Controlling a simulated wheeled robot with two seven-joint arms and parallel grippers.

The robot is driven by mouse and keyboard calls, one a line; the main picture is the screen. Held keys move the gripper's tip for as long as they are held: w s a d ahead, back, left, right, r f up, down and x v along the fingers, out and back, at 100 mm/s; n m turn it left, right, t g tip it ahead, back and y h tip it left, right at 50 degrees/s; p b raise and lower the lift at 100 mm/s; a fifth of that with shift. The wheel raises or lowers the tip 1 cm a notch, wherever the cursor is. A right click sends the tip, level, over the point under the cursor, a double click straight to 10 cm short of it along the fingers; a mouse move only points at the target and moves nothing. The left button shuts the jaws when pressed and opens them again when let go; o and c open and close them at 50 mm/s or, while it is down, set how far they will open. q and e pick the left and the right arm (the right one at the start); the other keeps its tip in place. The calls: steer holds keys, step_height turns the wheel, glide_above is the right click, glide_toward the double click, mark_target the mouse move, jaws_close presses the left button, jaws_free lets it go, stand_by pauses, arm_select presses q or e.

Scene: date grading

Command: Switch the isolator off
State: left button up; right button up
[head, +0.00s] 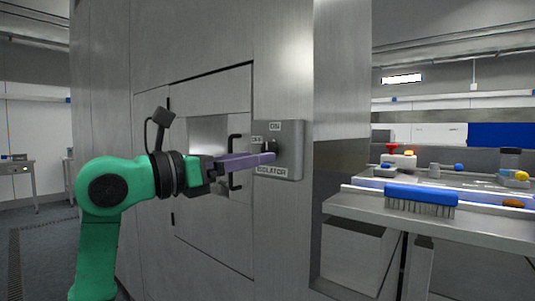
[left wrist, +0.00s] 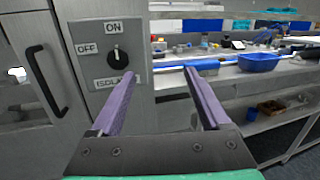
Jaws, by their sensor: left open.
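The isolator (head: 290,160) is a grey box on the steel cabinet's front, with ON, OFF and ISOLATOR labels. In the left wrist view the isolator (left wrist: 92,68) shows a black round knob (left wrist: 117,56) whose pale mark points up, towards the ON label (left wrist: 113,27). The OFF label (left wrist: 88,48) is left of the knob. My right gripper is not seen.
A cabinet door with a black handle (head: 234,162) is close beside my left fingers. To the right stands a steel bench (head: 400,212) with a blue brush (head: 420,197) and other items.

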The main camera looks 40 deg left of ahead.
mark_target(267, 148)
arm_select(q)
steer(key=s+a+r+n+y, duration=0.1)
steer(key=s+a+n+y, duration=0.1)
steer(key=s+a+y, duration=0.25)
steer(key=shift+g, duration=0.3)
steer(key=w+p, duration=0.2)
steer(key=w, duration=0.3)
steer(key=w+p, duration=0.2)
steer(key=w, duration=0.3)
steer(key=w+p, duration=0.2)
steer(key=w, duration=0.3)
steer(key=shift+a+r, duration=0.1)
steer(key=shift+a, duration=0.3)
steer(key=shift+w+f, duration=0.2)
steer(key=shift+w, duration=0.15)
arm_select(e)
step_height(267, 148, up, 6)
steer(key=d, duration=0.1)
arm_select(q)
steer(key=shift+c, duration=0.3)
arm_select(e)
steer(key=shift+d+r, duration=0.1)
arm_select(q)
steer(key=shift+s, duration=0.1)
jaws_close()
